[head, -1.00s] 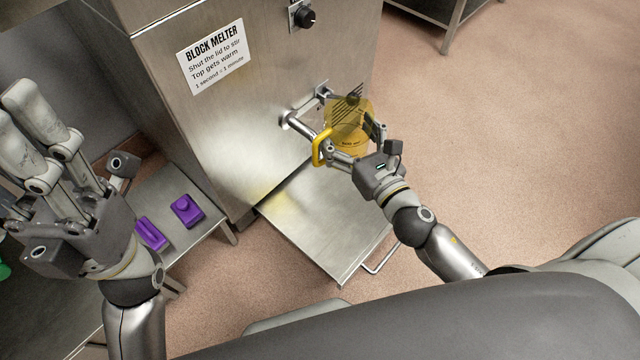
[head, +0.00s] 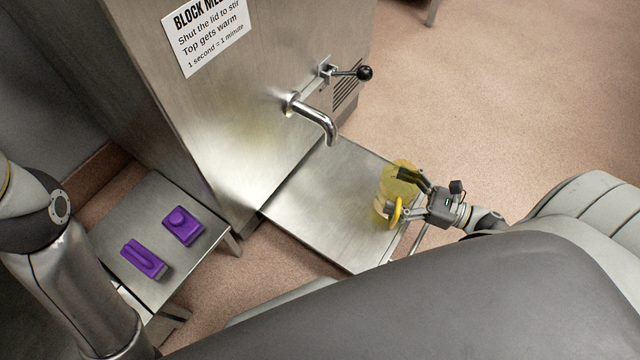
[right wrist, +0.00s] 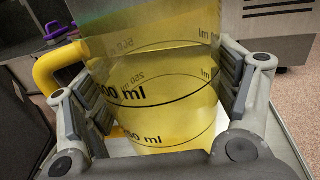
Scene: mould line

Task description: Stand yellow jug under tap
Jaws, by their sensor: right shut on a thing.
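The yellow see-through jug (head: 399,177) is at the right end of the steel shelf (head: 320,205) that juts from the block melter. My right gripper (head: 400,193) is shut on it, with a finger on each side in the right wrist view. The jug (right wrist: 155,95) shows measuring marks and a yellow handle there. It looks upright; I cannot tell whether its base touches the shelf. The tap (head: 318,118) is a bent steel spout on the melter's front, with a black-knobbed lever (head: 364,73). The jug is to the right of the spout, apart from it. My left gripper is out of view.
A low steel table (head: 120,225) at the left holds two purple blocks, one with a round knob (head: 183,226) and one with a bar (head: 143,258). The melter (head: 220,130) stands behind the shelf. Most of the shelf and the floor at right are clear.

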